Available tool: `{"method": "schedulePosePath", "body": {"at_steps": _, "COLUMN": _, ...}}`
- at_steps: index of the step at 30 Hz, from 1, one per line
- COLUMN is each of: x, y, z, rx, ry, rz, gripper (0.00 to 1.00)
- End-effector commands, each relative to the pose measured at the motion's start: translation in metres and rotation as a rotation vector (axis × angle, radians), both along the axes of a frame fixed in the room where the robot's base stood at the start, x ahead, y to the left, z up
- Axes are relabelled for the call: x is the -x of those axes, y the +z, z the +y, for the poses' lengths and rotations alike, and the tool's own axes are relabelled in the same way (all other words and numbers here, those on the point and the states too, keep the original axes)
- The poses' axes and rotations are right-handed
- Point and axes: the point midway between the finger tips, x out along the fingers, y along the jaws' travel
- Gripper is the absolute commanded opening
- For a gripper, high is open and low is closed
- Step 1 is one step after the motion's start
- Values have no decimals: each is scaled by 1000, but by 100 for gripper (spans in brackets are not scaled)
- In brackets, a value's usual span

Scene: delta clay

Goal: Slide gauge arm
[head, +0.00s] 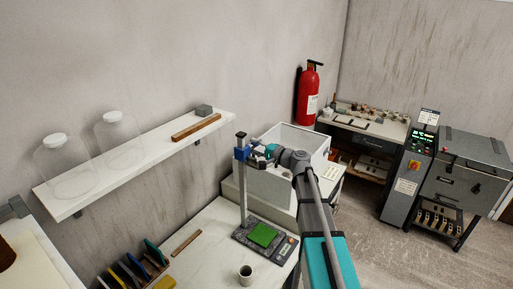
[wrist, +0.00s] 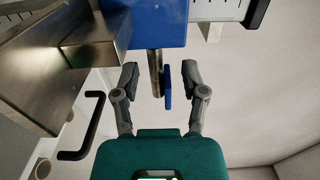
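The gauge stand is a pale upright post (head: 243,190) on a dark base (head: 250,250), with a green square block (head: 263,235) on the base. A blue gauge arm (head: 241,154) sits high on the post, near its top. In the wrist view the blue body (wrist: 158,20) shows at the top, with a metal rod and a thin blue tab (wrist: 168,86) below it. My gripper (wrist: 160,76) is open, its two grey fingers on either side of the rod and tab, with visible gaps. My gripper also shows beside the gauge arm in the head view (head: 256,160).
A cup (head: 245,273), a wooden strip (head: 186,243) and a rack of coloured plates (head: 132,270) are on the white bench. A wall shelf (head: 150,158) with glass jars is at left.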

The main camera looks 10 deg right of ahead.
Motion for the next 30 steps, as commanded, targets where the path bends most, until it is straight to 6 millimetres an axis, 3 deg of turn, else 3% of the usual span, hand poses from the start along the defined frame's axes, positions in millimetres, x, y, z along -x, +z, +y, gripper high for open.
{"method": "schedulePosePath", "body": {"at_steps": 16, "x": 7, "y": 0, "z": -7, "rx": 0, "ry": -1, "rz": 0, "gripper": 60}}
{"method": "schedulePosePath", "body": {"at_steps": 30, "x": 55, "y": 0, "z": -53, "rx": 1, "ry": -3, "rz": 1, "gripper": 60}}
